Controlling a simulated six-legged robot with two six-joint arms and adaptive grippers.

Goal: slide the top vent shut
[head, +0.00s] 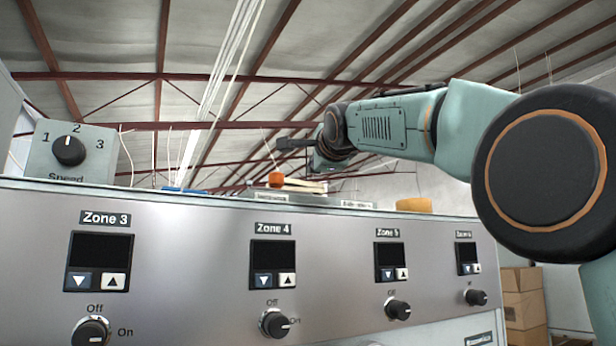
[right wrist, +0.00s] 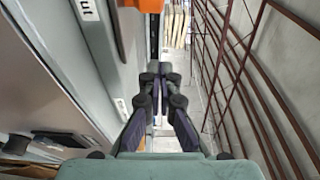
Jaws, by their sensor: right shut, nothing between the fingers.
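On top of the machine in the head view, an orange knob (head: 276,180) stands above a labelled strip; it looks like the vent's handle, but the vent's opening is hidden by the viewing angle. An orange piece also shows at the top of the right wrist view (right wrist: 131,14), beside a white label (right wrist: 85,9) ending in "ut". My right gripper (head: 281,145) is above the orange knob and apart from it in the head view. Its fingers (right wrist: 158,72) are closed together and empty in the right wrist view. My left gripper is not in view.
The machine's front panel (head: 185,235) carries zone displays and knobs. A speed dial box (head: 70,152) stands at the left. A yellow-orange object (head: 413,204) is on top, farther right. Cardboard boxes (head: 523,300) stand beyond the panel's right end.

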